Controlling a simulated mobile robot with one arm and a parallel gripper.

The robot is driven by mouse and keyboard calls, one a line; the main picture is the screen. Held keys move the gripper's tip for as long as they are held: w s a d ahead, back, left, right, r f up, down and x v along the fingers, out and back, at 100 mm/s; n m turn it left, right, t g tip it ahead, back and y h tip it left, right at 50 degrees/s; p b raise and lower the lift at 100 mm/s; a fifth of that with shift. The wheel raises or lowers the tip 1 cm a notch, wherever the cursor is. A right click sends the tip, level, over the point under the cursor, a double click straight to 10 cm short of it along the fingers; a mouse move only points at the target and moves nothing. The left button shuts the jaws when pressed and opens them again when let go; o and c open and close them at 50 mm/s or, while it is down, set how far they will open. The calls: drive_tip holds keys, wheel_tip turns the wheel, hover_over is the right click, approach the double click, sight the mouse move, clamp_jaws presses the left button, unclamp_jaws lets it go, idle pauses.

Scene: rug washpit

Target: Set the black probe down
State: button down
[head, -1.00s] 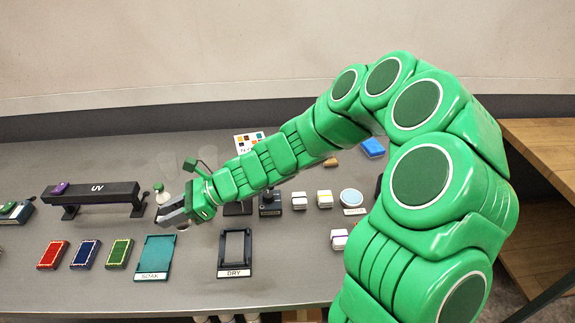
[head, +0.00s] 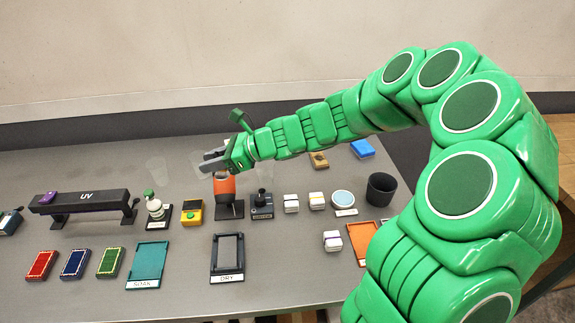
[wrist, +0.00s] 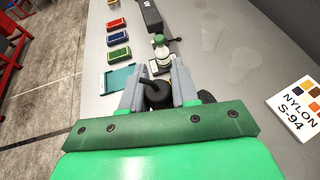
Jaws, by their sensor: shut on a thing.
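My gripper (head: 207,160) is raised over the back middle of the bench, with its fingers pointing left. It also shows in the wrist view (wrist: 159,78). There it is shut on the black probe (wrist: 157,94), whose dark rounded body sits between the two grey fingers. The probe's lower part is hidden in the wrist view, and I cannot make it out clearly in the head view. An orange rounded thing (head: 225,188) shows just below the gripper, in front of or on a black stand (head: 232,212). I cannot tell whether it touches the gripper.
A white bottle (head: 155,209) and a yellow box (head: 192,212) stand left of the stand; a small black device (head: 262,205) stands right. The dry tray (head: 228,237) and teal soak tray (head: 165,250) lie in front. A dark cup (head: 381,189) is farther right.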

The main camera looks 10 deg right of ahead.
drive_tip(key=w+d+m+t+h, duration=0.1)
drive_tip(key=w+d+m+t, duration=0.1)
drive_tip(key=w+d, duration=0.35)
drive_tip(key=w+d+m+t, duration=0.1)
drive_tip(key=w+d+t, duration=0.1)
drive_tip(key=d, duration=0.7)
drive_tip(key=w+d+m+t+h, duration=0.1)
drive_tip(key=w+d+m+t, duration=0.15)
drive_tip(key=d, duration=0.45)
drive_tip(key=shift+g, duration=0.55)
drive_tip(key=shift+w+a+f, duration=0.25)
drive_tip(key=shift+w+f, duration=2.15)
drive_tip(key=shift+f, duration=0.1)
drive_tip(key=shift+w+a+f, duration=0.25)
drive_tip(key=shift+w+f, duration=2.1)
drive_tip(key=shift+f, duration=0.15)
drive_tip(key=shift+w+a+f, duration=0.25)
drive_tip(key=shift+w+f, duration=2.15)
drive_tip(key=shift+f, duration=0.1)
drive_tip(key=shift+w+f, duration=0.1)
drive_tip(key=shift+f, duration=1.5)
drive_tip(key=shift+f, duration=0.1)
drive_tip(key=c, duration=0.8)
unclamp_jaws()
drive_tip(key=shift+c, duration=0.2)
